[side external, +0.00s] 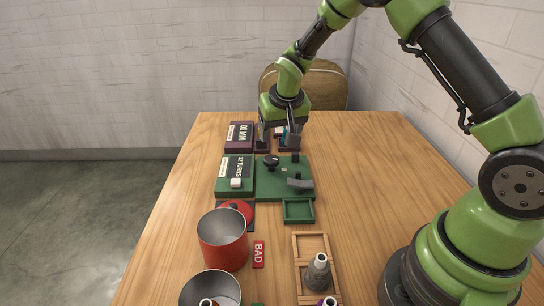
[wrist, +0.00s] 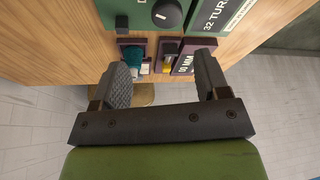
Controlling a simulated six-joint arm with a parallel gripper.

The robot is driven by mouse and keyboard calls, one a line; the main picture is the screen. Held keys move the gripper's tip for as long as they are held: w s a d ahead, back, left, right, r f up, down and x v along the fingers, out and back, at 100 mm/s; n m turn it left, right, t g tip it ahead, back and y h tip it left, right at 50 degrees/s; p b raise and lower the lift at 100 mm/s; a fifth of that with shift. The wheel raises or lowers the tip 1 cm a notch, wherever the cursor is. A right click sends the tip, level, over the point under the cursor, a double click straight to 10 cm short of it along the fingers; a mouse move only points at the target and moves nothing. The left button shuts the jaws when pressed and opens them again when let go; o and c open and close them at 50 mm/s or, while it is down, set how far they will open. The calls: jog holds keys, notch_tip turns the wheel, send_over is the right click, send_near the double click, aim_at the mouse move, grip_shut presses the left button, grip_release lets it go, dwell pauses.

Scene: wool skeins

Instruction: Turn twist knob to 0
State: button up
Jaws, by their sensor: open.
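A black round knob (wrist: 167,13) with a pale pointer mark sits on a green panel (wrist: 130,15) at the top of the wrist view. In the side view the black knob (side external: 271,161) is on the near green panel (side external: 270,190). A teal knob-like part (wrist: 133,56) sits on a small dark purple base, partly hidden behind my gripper in the side view. My gripper (wrist: 163,80) is open and empty, pointing down. In the side view my gripper (side external: 280,139) is over the purple units, beyond the green panel. I cannot read any dial numbers.
A purple box (side external: 240,136) reads "00 MIN"; a green box (side external: 234,176) reads "32 TURNS". A small yellow-and-black part (wrist: 168,62) stands beside the teal one. A red pot (side external: 222,240), green tray (side external: 299,210) and wooden tray (side external: 311,246) stand nearer. The table's right side is clear.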

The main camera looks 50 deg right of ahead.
aim_at(272, 159)
jog(key=shift+n+t, duration=0.3)
jog(key=shift+n, duration=0.4)
jog(key=x, duration=0.3)
jog(key=a+x, duration=0.1)
jog(key=x, duration=0.5)
jog(key=shift+s+a+f, duration=0.15)
jog(key=shift+s+f, duration=0.1)
jog(key=shift+f, duration=0.05)
jog(key=c, duration=0.9)
jog(key=shift+n+y, duration=1)
jog(key=shift+n, duration=1.1)
